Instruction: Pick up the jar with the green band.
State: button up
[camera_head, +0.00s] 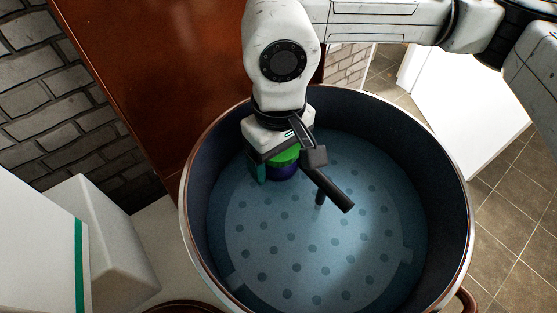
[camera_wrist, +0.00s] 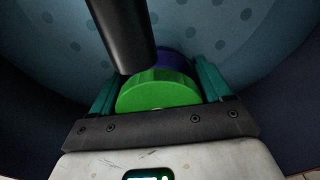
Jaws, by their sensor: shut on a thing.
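The jar (camera_head: 281,172) has a green top part and a dark blue body. It is inside a large round pot-like container (camera_head: 437,250) with a dotted blue floor, near the far left wall. My gripper (camera_head: 277,166) reaches down from above and is shut on the jar. In the wrist view the green part (camera_wrist: 158,92) sits between the two teal fingers of my gripper (camera_wrist: 160,88), and the blue body (camera_wrist: 175,60) shows behind it. The lower part of the jar is largely hidden, and I cannot tell whether it touches the floor.
The container's rim (camera_head: 187,222) surrounds my gripper; its wall is close on the left and far side. The dotted floor (camera_head: 310,240) is clear towards the near right. A dark rod (camera_head: 330,187) beside my gripper slants over the floor. A brown wooden panel (camera_head: 140,75) stands behind.

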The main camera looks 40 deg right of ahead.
jog(key=shift+r, duration=0.15)
notch_tip(320, 180, up, 18)
jog(key=b, duration=0.2)
dwell(0.4)
notch_tip(320, 180, up, 12)
jog(key=p, duration=0.8)
dwell(0.8)
